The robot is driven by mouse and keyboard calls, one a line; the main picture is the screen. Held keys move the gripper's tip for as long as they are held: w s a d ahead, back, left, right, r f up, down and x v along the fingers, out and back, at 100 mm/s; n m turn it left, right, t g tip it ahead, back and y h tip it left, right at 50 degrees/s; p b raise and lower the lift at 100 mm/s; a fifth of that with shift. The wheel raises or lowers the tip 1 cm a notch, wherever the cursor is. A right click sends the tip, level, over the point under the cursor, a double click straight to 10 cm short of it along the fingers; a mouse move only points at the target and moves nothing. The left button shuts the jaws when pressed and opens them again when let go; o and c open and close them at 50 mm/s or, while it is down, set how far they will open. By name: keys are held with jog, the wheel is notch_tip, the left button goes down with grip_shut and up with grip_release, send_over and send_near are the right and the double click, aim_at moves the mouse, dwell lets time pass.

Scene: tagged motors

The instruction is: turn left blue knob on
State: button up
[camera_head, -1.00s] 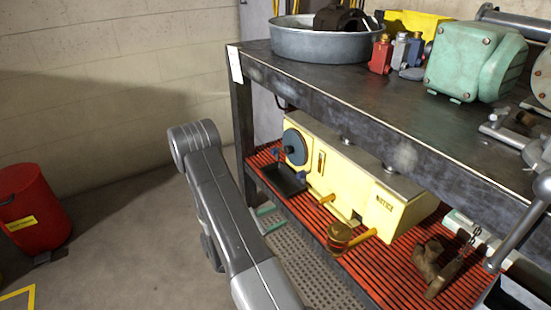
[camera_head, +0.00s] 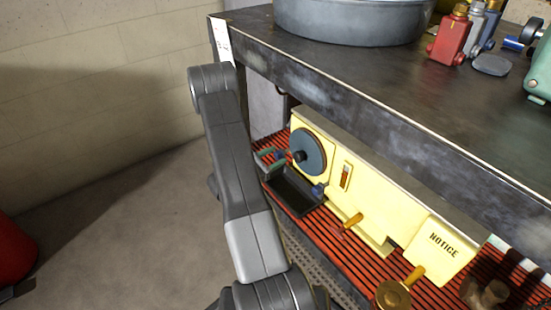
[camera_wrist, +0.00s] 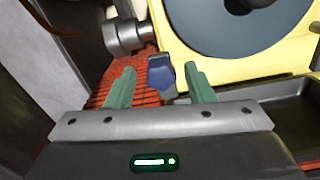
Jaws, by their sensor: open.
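A yellow machine (camera_head: 390,205) with a large blue-grey disc (camera_head: 309,152) sits on the red slatted lower shelf. The left blue knob (camera_head: 281,154) is beside the disc's left edge. A second blue knob (camera_head: 319,190) is lower right, by the black tray (camera_head: 296,192). My gripper (camera_head: 269,156) is at the left knob, its green fingers partly hidden in the head view. In the wrist view the left blue knob (camera_wrist: 161,76) lies between the open fingers of my gripper (camera_wrist: 161,82), with a visible gap on each side. Whether it is on or off I cannot tell.
The dark upper shelf (camera_head: 400,110) overhangs the machine, with its corner post close to my arm. Yellow pegs (camera_head: 352,220) and a brass part (camera_head: 392,295) stick out in front. A red bin (camera_head: 15,250) stands at the left; floor between is clear.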

jog(key=shift+w+d, duration=0.2)
jog(key=shift+d, duration=0.2)
jog(key=shift+c, duration=0.2)
jog(key=c, duration=0.9)
jog(key=shift+c, duration=0.2)
